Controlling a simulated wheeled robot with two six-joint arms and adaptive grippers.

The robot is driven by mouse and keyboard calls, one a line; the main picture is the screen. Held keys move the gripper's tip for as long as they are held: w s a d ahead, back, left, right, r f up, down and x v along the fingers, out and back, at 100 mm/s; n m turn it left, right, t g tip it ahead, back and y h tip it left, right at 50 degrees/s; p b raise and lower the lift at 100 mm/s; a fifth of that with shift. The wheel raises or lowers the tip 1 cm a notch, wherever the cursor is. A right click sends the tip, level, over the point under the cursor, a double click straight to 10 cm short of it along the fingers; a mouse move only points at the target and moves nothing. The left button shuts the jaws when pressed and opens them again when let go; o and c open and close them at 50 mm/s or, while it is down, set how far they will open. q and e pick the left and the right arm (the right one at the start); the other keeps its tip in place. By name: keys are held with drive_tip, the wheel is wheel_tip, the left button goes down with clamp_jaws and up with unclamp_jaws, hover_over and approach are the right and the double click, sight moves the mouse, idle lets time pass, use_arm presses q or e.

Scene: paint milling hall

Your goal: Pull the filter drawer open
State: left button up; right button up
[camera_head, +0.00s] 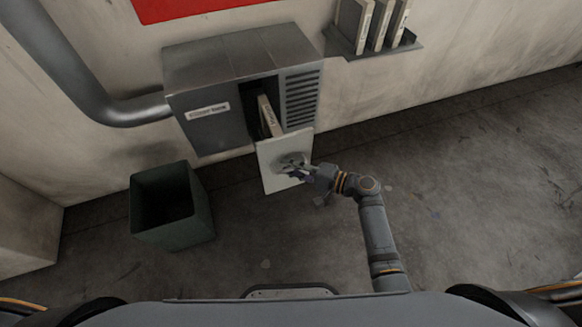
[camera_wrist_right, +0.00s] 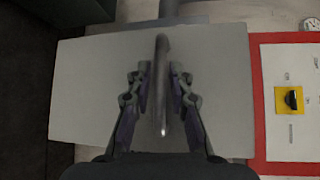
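The filter drawer's pale front plate (camera_head: 285,178) stands out from the grey metal housing (camera_head: 207,122), leaving a dark opening behind it. A pale filter with a dark label (camera_head: 268,118) shows behind the plate. My right gripper (camera_head: 299,168) is at the handle on the plate. In the right wrist view the handle bar (camera_wrist_right: 162,90) runs upright between the two fingers of the right gripper (camera_wrist_right: 160,95). A narrow gap shows on each side of the bar, so the fingers are around it but not closed on it. My left gripper is out of view.
A dark green open bin (camera_head: 172,205) stands on the floor left of the drawer. A shelf (camera_head: 375,48) with several upright filters is on the wall at upper right. A thick duct (camera_head: 85,75) joins the housing's left side. The floor at right is clear.

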drive_tip(key=shift+s+d, duration=0.1)
drive_tip(key=shift+d, duration=0.05)
drive_tip(key=v, duration=1.1)
drive_tip(key=shift+d, duration=0.3)
drive_tip(key=shift+s, duration=0.15)
